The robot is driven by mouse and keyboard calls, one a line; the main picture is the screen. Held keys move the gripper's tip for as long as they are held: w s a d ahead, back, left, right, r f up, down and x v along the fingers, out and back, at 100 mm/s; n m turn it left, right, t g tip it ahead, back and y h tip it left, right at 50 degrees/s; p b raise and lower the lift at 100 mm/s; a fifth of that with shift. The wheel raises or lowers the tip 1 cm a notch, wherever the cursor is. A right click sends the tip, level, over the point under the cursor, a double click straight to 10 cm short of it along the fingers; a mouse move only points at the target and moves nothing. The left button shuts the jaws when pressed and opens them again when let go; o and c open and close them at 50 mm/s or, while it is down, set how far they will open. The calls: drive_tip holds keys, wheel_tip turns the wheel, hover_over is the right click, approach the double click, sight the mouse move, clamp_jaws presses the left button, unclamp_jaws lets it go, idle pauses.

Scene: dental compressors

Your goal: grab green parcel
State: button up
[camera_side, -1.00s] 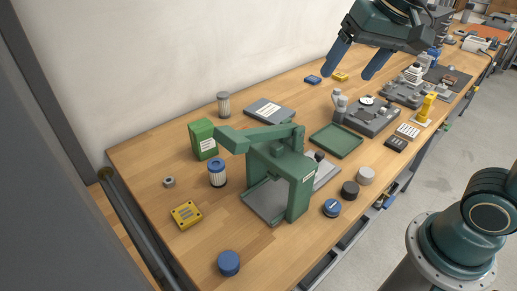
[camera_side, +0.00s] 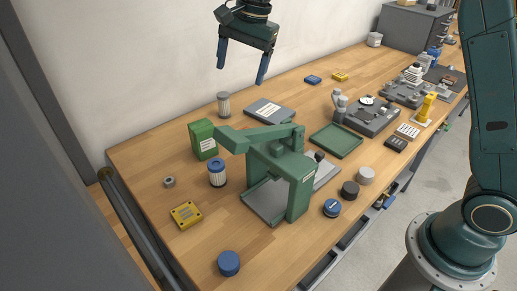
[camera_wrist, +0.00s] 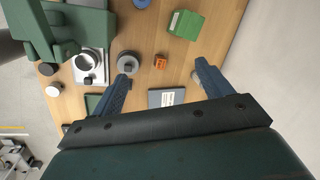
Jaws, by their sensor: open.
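The green parcel (camera_side: 202,139) is a small upright box with a white label on the left part of the bench, close to the wall. In the wrist view the green parcel (camera_wrist: 186,25) is near the top, right of centre, beyond the fingertips. My gripper (camera_side: 241,72) hangs high above the bench, up and to the right of the parcel in the side view, its fingers pointing down. In the wrist view my gripper (camera_wrist: 163,70) has its two blue fingers spread wide with nothing held between them.
A green press (camera_side: 270,165) stands right of the parcel, its arm reaching close to it. A blue-topped filter (camera_side: 217,173) stands in front, and a grey canister (camera_side: 223,104) behind. A grey labelled case (camera_side: 269,111) lies further right. The wall runs behind the bench.

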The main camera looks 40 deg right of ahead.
drive_tip(key=w+a+f+m+g, duration=0.1)
drive_tip(key=w+a+f+m, duration=0.2)
drive_tip(key=w+f, duration=0.35)
drive_tip(key=m, duration=0.3)
hover_over(202, 137)
drive_tip(key=w+d, duration=0.2)
drive_tip(key=d, duration=0.1)
drive_tip(key=shift+g, duration=0.3)
wheel_tip(202, 137, down, 8)
drive_tip(key=shift+w+a+r, duration=0.1)
drive_tip(key=shift+w+a+f, duration=0.15)
drive_tip(key=shift+w+f, duration=0.05)
drive_tip(key=shift+f, duration=0.4)
drive_tip(key=shift+a+f, duration=0.2)
drive_tip(key=shift+f, duration=1.05)
drive_tip(key=shift+a+f, duration=0.15)
drive_tip(key=shift+f, duration=1.05)
drive_tip(key=shift+a+f, duration=0.2)
drive_tip(key=shift+f, duration=1.05)
drive_tip(key=c, duration=1.1)
drive_tip(key=shift+c, duration=0.2)
drive_tip(key=shift+w+r, duration=0.1)
